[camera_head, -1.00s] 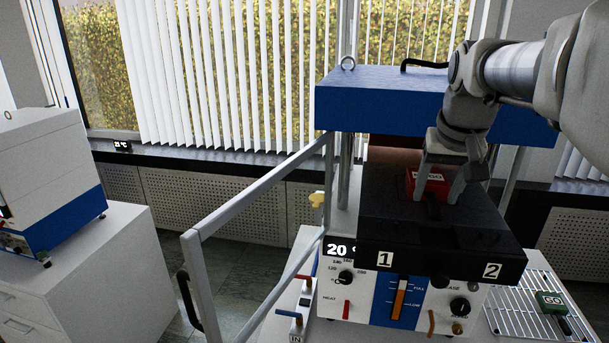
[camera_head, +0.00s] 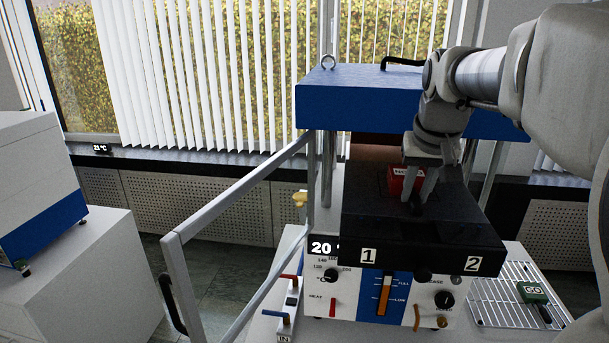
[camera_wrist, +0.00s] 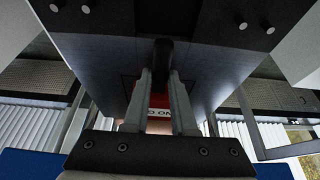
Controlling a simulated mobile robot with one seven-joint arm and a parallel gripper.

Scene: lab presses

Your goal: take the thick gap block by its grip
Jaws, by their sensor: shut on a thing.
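The thick gap block looks to be the red block (camera_head: 397,183) with a white label, on the dark bed of the press (camera_head: 375,222). It also shows between my fingers in the wrist view (camera_wrist: 159,101), its label partly covered. A black grip (camera_wrist: 162,52) sticks out from it. My gripper (camera_head: 418,206) reaches down from above on the press bed, its fingers close together. In the wrist view my fingertips (camera_wrist: 162,76) are shut on the black grip, one on each side. Whether the block is lifted off the bed cannot be told.
A green block marked GO (camera_head: 532,292) lies on a wire rack (camera_head: 495,290) at right. The blue upper part (camera_head: 390,105) of the press is close behind my wrist. An open guard frame (camera_head: 235,200) stands at left. A white cabinet (camera_head: 75,265) is farther left.

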